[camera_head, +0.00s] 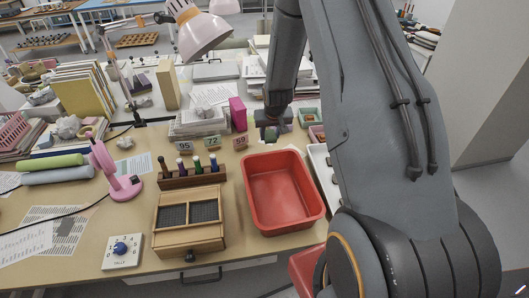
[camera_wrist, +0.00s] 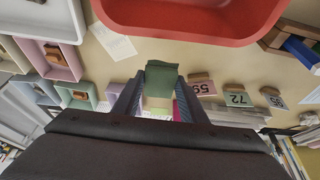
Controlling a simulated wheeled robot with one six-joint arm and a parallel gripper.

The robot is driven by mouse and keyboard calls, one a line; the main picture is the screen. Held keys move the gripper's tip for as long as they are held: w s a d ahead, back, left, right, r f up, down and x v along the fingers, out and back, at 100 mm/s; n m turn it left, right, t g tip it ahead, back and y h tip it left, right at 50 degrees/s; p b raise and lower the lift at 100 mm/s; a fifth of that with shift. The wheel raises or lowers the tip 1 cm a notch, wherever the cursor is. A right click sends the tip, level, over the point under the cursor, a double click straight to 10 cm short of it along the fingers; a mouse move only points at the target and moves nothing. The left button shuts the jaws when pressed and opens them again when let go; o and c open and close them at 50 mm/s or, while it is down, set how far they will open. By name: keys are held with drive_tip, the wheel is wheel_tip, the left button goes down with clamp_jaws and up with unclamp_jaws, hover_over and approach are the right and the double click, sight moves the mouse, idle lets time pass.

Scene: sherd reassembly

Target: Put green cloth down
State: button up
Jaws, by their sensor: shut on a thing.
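My gripper (camera_head: 272,130) is above the far part of the table, behind the red tub (camera_head: 284,192). In the wrist view my gripper (camera_wrist: 160,98) is shut on a dark green cloth (camera_wrist: 160,78), a small folded-looking piece between the two fingers. The cloth sticks out past the fingertips. In the head view I cannot make out the cloth clearly. In the wrist view the red tub (camera_wrist: 190,32) lies beyond the cloth, apart from it.
Number cards 59 (camera_wrist: 202,88), 72 (camera_wrist: 236,98) and 95 (camera_wrist: 272,100) stand near my gripper. Small coloured trays, one pink (camera_wrist: 70,70), stand on the other side. A wooden tool rack (camera_head: 192,178) and a divided box (camera_head: 190,243) sit left of the tub.

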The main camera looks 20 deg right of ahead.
sight(270, 143)
wheel_tip(270, 143, down, 5)
drive_tip(key=shift+w+f+b, duration=0.1)
drive_tip(key=shift+b, duration=0.35)
drive_tip(key=shift+f+p, duration=0.9)
drive_tip(key=shift+f, duration=1.6)
drive_tip(key=shift+f, duration=0.1)
drive_tip(key=o, duration=1)
